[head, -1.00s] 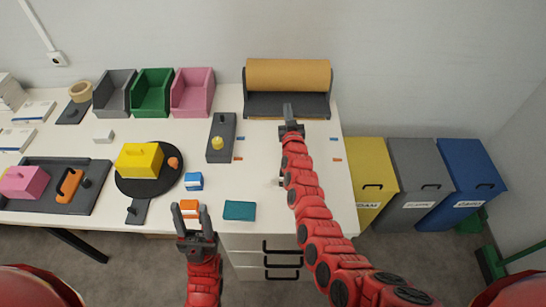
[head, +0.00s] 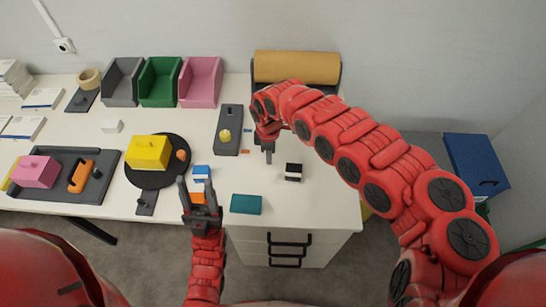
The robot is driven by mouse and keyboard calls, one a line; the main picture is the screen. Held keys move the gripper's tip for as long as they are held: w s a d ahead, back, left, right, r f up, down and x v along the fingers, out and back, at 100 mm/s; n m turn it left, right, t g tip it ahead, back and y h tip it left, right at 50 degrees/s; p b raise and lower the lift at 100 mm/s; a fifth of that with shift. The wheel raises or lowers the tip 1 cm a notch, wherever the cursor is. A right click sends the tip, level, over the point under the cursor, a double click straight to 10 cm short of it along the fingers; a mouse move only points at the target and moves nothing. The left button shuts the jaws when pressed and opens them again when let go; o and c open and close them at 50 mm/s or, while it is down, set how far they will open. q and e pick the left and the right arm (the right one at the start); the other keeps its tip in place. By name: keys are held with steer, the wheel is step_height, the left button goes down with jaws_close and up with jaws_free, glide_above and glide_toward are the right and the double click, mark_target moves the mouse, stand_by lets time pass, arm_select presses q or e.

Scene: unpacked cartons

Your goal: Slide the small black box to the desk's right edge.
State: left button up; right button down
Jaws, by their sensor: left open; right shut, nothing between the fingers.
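The small black box (head: 293,169) sits on the white desk (head: 322,205), right of the middle, with a white band across it. My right gripper (head: 269,157) is shut and empty, pointing down just left of the black box with a small gap between them. My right arm arches over the desk from the right and hides part of its right side. My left gripper (head: 191,184) is open and empty in front of the desk's front edge, near the small blue box (head: 201,173).
A teal box (head: 246,204) lies near the front edge. An orange piece (head: 204,197) is partly behind my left gripper. A grey tray with a yellow knob (head: 229,130) lies behind. A brown roll (head: 297,67) stands at the back. The desk right of the black box looks clear.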

mark_target(326, 178)
step_height(326, 178, down, 8)
steer(key=shift+s+a+f+p, duration=0.1)
steer(key=shift+s+a+p, duration=0.05)
steer(key=shift+p, duration=0.3)
steer(key=d+p, duration=0.2)
steer(key=d, duration=0.1)
steer(key=shift+d+r+p, duration=0.2)
steer(key=shift+p, duration=0.15)
steer(key=shift+d+f, duration=0.15)
steer(key=shift+d, duration=0.3)
steer(key=shift+a, duration=0.1)
steer(key=shift+d, duration=0.45)
steer(key=d+p, duration=0.1)
steer(key=d, duration=1.4)
